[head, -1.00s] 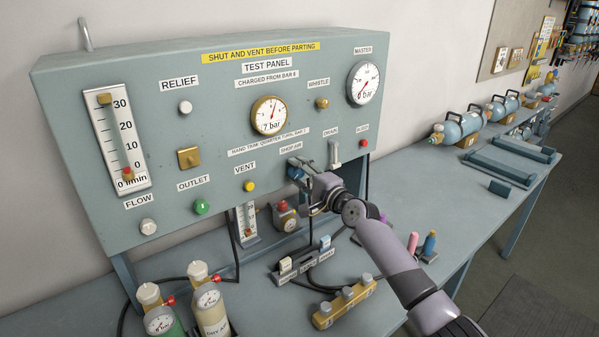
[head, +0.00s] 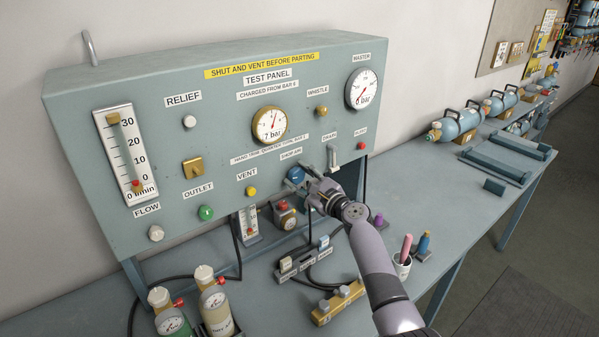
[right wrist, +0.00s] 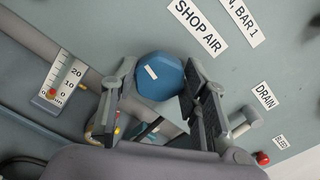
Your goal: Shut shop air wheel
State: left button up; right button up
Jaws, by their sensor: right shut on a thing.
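The shop air wheel (head: 295,176) is a small blue faceted knob on the grey-green test panel (head: 150,100), under the SHOP AIR label. My right gripper (head: 304,180) reaches it from the lower right and partly covers it. In the right wrist view the blue wheel (right wrist: 161,76) lies between the two dark fingers (right wrist: 158,84), with a short white mark on its face. The gripper is shut on the wheel. The bar 1 gauge (head: 269,125) above reads about 7 bar. My left gripper is not in view.
The drain lever (head: 333,158) and a red button (head: 361,146) sit close right of the wheel. The yellow vent button (head: 251,191) is to its left. Below on the bench are a yellow block (head: 338,303), hoses and bottles.

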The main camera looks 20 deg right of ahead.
jog(key=m+p, duration=0.3)
jog(key=m, duration=0.1)
jog(key=shift+m, duration=0.4)
jog(key=m+p, duration=0.1)
jog(key=m, duration=0.1)
jog(key=shift+m, duration=0.3)
jog(key=m, duration=0.2)
jog(key=shift+f+m, duration=0.1)
jog(key=shift+m, duration=0.3)
jog(key=m, duration=0.4)
jog(key=shift+m, duration=0.3)
jog(key=shift+d, duration=0.1)
jog(key=o, duration=1.1)
jog(key=shift+o, duration=0.2)
jog(key=shift+d, duration=0.1)
